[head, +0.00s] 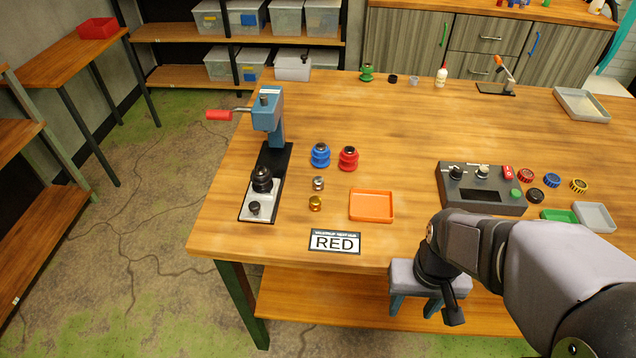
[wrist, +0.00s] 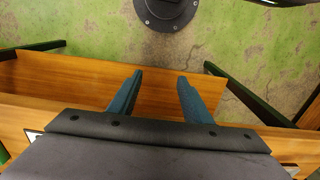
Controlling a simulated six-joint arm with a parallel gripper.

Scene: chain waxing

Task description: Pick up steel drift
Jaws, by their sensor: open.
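A small silver-grey piece (head: 318,183), which looks like the steel drift, stands upright on the bench left of the orange tray. A similar gold piece (head: 315,203) stands just in front of it. My gripper (head: 414,305) is at the front edge of the bench, right of and well apart from the silver piece. Its two blue fingers point down and are spread, with nothing between them. In the wrist view my gripper (wrist: 160,76) is open over the lower shelf and floor. The drift does not show in that view.
Blue (head: 320,155) and red (head: 348,158) spool-shaped parts stand behind the silver piece. A press (head: 267,115) with a red handle stands to the left. The orange tray (head: 372,191) and RED card (head: 335,242) are nearby. A control box (head: 480,200) is at right.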

